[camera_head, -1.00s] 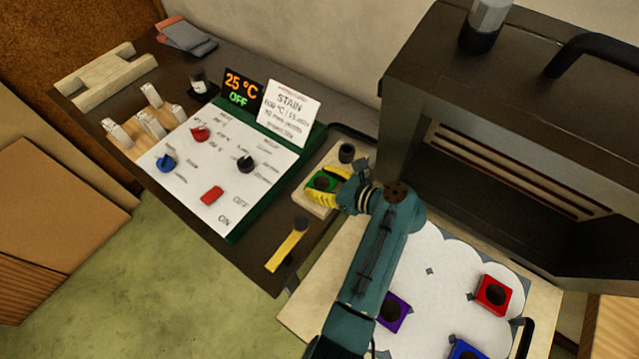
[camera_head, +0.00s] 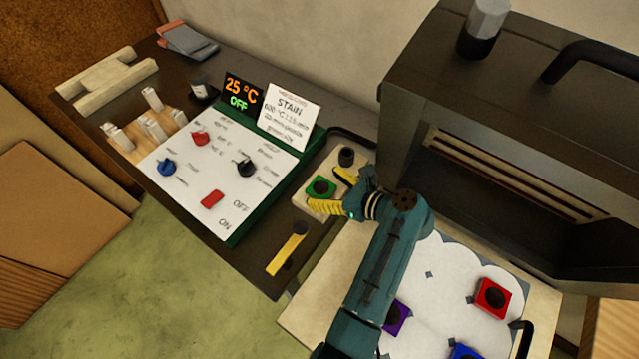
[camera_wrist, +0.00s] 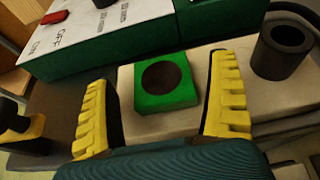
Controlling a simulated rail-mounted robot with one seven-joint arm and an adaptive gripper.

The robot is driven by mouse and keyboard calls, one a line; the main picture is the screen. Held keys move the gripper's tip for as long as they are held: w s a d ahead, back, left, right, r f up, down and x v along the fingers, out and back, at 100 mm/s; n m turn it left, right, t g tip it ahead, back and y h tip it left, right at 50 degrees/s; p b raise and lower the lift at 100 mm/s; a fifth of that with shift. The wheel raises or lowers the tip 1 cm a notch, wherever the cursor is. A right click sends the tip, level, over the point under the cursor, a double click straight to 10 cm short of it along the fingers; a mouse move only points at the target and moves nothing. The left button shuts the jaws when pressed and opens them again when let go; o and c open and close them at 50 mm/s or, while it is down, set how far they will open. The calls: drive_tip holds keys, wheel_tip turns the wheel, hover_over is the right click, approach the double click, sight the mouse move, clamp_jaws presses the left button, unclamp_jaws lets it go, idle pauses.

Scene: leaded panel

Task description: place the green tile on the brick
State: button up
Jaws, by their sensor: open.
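The green tile (camera_head: 321,187), a square with a dark round centre, lies flat on the pale brick (camera_head: 335,165). In the wrist view the green tile (camera_wrist: 181,94) rests on the top of the brick (camera_wrist: 141,125), near its left part. My gripper (camera_head: 335,190) is open, with its yellow ridged fingers on either side of the tile. In the wrist view my gripper (camera_wrist: 163,105) shows gaps between both fingers and the tile, and nothing is held.
A dark cylinder (camera_head: 347,155) stands on the brick's far end. The control panel (camera_head: 213,165) lies to the left, a yellow-handled tool (camera_head: 287,252) in front. The dark kiln (camera_head: 500,130) stands right. Red (camera_head: 493,297), purple (camera_head: 396,317) and blue (camera_head: 465,352) tiles lie on the white panel (camera_head: 445,275).

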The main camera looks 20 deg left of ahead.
drive_tip(key=p+v, duration=0.1)
drive_tip(key=v, duration=0.9)
drive_tip(key=shift+p, duration=0.4)
